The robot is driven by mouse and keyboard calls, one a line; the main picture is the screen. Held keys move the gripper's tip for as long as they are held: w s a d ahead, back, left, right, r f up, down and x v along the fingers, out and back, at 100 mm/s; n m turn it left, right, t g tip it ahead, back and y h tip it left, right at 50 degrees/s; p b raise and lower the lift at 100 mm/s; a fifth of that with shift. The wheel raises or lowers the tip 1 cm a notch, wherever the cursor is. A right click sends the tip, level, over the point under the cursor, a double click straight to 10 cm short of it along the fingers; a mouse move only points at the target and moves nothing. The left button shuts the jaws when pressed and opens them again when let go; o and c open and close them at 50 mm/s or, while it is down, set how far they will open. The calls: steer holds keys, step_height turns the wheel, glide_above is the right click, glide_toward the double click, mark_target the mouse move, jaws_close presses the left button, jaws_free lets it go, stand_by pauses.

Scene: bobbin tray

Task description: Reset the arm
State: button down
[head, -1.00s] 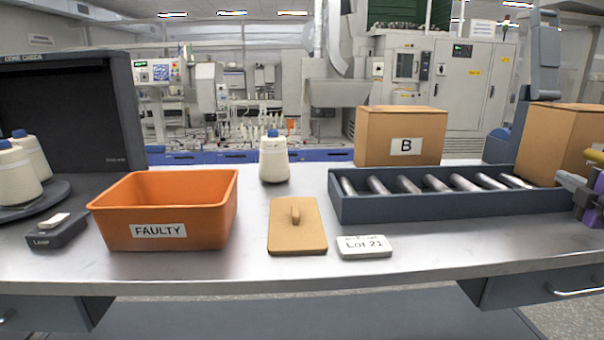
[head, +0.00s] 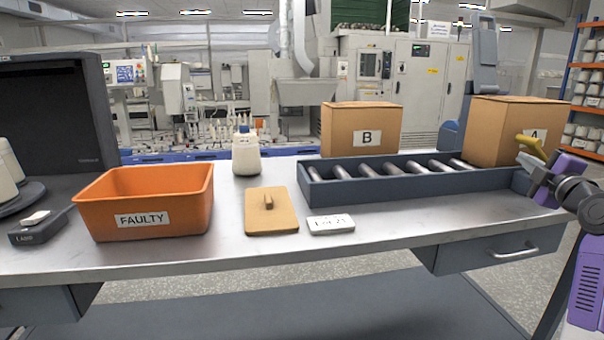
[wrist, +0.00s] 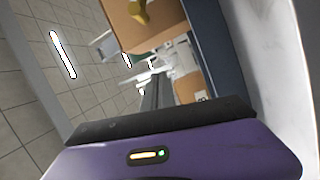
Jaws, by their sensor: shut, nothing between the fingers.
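My gripper (head: 530,150) is at the right edge of the head view, in front of the box marked A (head: 510,135). A yellow fingertip also shows at the top of the wrist view (wrist: 138,12), against a brown box (wrist: 140,30). My purple and grey arm hangs at the right, beyond the bench end.
Shelving (head: 588,90) stands behind at the right.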

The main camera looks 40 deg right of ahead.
steer(key=w+a+f+m+t, duration=0.15)
steer(key=a+f+m, duration=0.25)
steer(key=a+f, duration=0.5)
steer(key=w+a+f+m, duration=0.3)
steer(key=a+f+m, duration=0.15)
steer(key=a, duration=0.85)
steer(key=w+a+f+m+t, duration=0.15)
steer(key=a+f+m, duration=0.25)
steer(key=a+f, duration=0.5)
steer(key=s+a+f+n+t+y, duration=0.1)
steer(key=s+a+f+y, duration=0.15)
steer(key=a, duration=0.75)
steer(key=s+a+f+n+t+y, duration=0.15)
steer(key=a+y, duration=0.25)
steer(key=a, duration=0.7)
steer(key=s+a+f+n+g+y, duration=0.4)
steer(key=s+a+y, duration=0.4)
steer(key=s+a, duration=0.5)
step_height(320, 180, up, 20)
steer(key=p, duration=2)
steer(key=shift+w+t+p, duration=0.3)
steer(key=shift+w+t, duration=0.1)
steer(key=shift+t, duration=0.05)
